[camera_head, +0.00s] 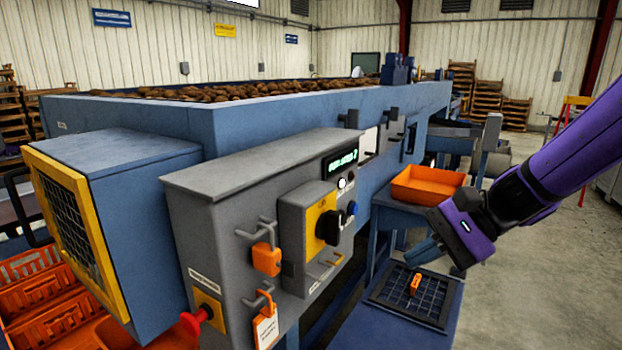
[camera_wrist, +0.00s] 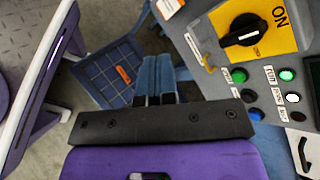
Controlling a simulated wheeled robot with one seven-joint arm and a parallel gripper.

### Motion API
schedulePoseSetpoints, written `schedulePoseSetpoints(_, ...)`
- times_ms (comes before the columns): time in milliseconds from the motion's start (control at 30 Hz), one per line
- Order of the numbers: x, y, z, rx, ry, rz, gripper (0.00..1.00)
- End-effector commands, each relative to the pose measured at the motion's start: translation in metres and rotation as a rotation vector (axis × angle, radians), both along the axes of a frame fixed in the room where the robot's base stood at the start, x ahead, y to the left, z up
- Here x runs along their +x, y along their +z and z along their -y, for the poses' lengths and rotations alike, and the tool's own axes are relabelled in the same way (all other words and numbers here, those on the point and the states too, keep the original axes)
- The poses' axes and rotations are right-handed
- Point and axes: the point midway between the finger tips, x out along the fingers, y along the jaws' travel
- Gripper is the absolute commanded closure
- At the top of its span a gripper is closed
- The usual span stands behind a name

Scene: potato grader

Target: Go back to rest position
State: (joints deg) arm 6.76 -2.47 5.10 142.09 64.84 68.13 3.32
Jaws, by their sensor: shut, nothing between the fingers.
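My purple arm reaches in from the right in the head view. My gripper (camera_head: 420,252) hangs in the air above the blue stand, right of the grey control box (camera_head: 225,240). Its blue fingers are together and hold nothing; they also show in the wrist view (camera_wrist: 158,75). The box carries a yellow plate with a black rotary switch (camera_head: 329,228). In the wrist view the switch (camera_wrist: 243,37) sits beside the word ON, with the fingers apart from it. A green-lit button (camera_wrist: 287,75) shows there too.
A small orange item (camera_head: 415,284) lies on a dark gridded tray (camera_head: 440,312) below my gripper. An orange bin (camera_head: 428,183) stands behind. An orange padlock (camera_head: 266,258) and a red knob (camera_head: 197,318) stick out from the box. Floor at the right is open.

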Motion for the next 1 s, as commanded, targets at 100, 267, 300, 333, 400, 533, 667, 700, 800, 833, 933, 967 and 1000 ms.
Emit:
schedulePoseSetpoints(100, -0.025, 0.011, 0.013, -0.147, 0.104, 0.126, 1.00)
schedulePoseSetpoints(267, -0.053, 0.022, 0.036, -0.351, 0.228, 0.290, 1.00)
schedulePoseSetpoints(300, -0.060, 0.024, 0.042, -0.404, 0.257, 0.331, 1.00)
schedulePoseSetpoints(333, -0.064, 0.027, 0.047, -0.442, 0.277, 0.363, 1.00)
schedulePoseSetpoints(400, -0.073, 0.033, 0.060, -0.535, 0.323, 0.437, 1.00)
schedulePoseSetpoints(533, -0.088, 0.046, 0.085, -0.710, 0.399, 0.575, 1.00)
schedulePoseSetpoints(667, -0.101, 0.061, 0.108, -0.875, 0.460, 0.701, 1.00)
schedulePoseSetpoints(700, -0.104, 0.065, 0.114, -0.919, 0.475, 0.732, 1.00)
schedulePoseSetpoints(800, -0.110, 0.074, 0.127, -1.009, 0.502, 0.795, 1.00)
schedulePoseSetpoints(833, -0.112, 0.076, 0.130, -1.029, 0.508, 0.809, 1.00)
schedulePoseSetpoints(933, -0.115, 0.081, 0.136, -1.076, 0.522, 0.840, 1.00)
schedulePoseSetpoints(967, -0.115, 0.082, 0.137, -1.083, 0.524, 0.845, 1.00)
schedulePoseSetpoints(1000, -0.115, 0.083, 0.138, -1.091, 0.527, 0.850, 1.00)
